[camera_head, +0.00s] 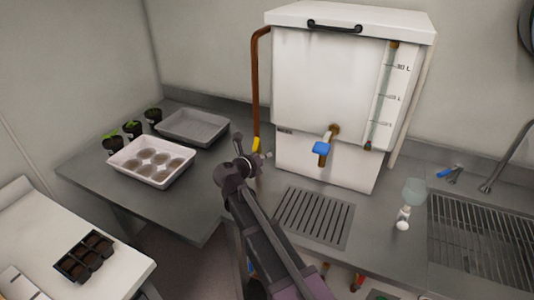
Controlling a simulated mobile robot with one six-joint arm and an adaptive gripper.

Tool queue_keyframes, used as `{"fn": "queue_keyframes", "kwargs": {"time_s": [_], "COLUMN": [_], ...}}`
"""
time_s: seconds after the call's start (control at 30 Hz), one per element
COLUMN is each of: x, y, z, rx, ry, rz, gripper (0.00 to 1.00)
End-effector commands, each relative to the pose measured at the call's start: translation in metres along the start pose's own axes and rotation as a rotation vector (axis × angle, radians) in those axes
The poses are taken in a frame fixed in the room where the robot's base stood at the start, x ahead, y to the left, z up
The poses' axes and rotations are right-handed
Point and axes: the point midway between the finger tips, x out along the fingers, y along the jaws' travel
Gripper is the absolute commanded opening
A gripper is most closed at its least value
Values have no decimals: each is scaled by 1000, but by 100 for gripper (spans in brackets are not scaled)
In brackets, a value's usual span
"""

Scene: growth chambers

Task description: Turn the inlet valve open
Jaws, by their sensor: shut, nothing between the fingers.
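A white water tank (325,95) stands on the grey counter against the wall. A copper pipe (256,90) runs down its left side. A small yellow valve handle (256,145) sits low on this pipe, and I take it for the inlet valve. Whether it is open or closed I cannot tell. My gripper (246,161) is shut and empty, just below and left of the yellow handle. My dark wrist and arm come up from the bottom of the view. Whether the gripper touches the handle I cannot tell, and the pipe's lower end is partly hidden.
A brass tap with a blue handle (321,149) is on the tank front, above a drain grate (314,217). A white tray of round pots (119,161) and a grey tray (193,114) stand left. A glass (414,192) and a sink rack (475,250) are right.

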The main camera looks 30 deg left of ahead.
Motion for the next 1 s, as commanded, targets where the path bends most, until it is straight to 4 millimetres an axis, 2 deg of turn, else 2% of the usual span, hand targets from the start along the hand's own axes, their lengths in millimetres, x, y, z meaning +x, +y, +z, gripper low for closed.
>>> {"fn": "queue_keyframes", "kwargs": {"time_s": [0.3,0.5,0.7,1.0], "x": [-47,-69,-79,-79], "y": [8,13,15,15], "z": [-2,-4,-5,-5], "rx": [0,0,0,1], "ry": [-1,0,1,2], "rz": [1,0,-1,-2], "gripper": [0,0,0,0]}}
